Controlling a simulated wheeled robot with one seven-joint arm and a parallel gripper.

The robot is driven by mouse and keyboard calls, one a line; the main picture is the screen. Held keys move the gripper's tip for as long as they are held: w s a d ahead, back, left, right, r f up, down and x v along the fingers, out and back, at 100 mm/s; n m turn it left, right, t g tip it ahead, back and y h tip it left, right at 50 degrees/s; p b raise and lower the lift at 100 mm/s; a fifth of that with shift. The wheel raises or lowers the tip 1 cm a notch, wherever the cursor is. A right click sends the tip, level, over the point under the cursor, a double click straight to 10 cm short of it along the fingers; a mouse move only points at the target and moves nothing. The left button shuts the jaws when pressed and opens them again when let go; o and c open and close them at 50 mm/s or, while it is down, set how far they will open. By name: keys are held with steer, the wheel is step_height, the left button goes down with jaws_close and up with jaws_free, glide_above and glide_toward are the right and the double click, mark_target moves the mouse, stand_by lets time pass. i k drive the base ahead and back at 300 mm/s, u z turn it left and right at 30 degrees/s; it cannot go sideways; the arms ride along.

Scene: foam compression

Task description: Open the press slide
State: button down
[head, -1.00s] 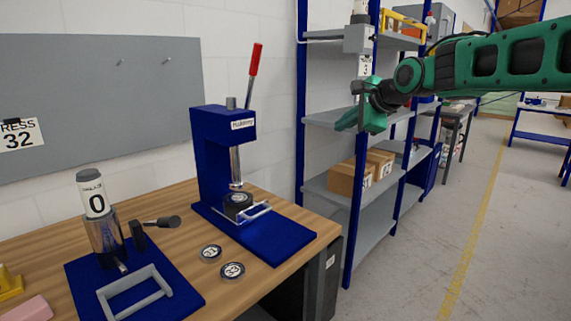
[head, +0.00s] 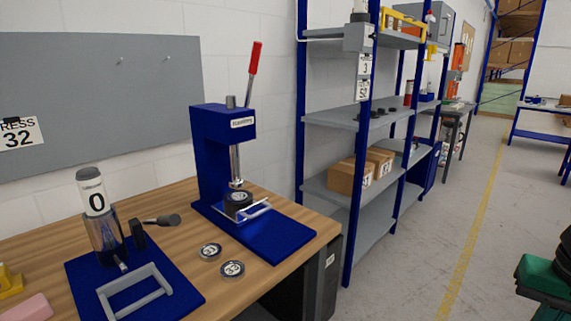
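The blue press (head: 222,150) stands on the wooden workbench with its red-handled lever (head: 254,62) raised. A steel ram comes down over a dark round piece (head: 237,204), which sits at the slide (head: 258,212) with its pale bar handle at the front of the press. How far the slide is pulled out is hard to tell. Only green and black parts of my arm show at the lower right edge, well away from the press. I cannot make out my gripper's fingers.
Two labelled discs (head: 232,269) lie before the press. At left is a blue-plated device (head: 190,300) with a "0" cylinder (head: 94,192) and a U-shaped bar. A pink block (head: 28,308) lies at the corner.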

mark_target(239, 214)
steer(key=u, duration=1.55)
steer(key=i, duration=0.8)
steer(key=z, duration=1.15)
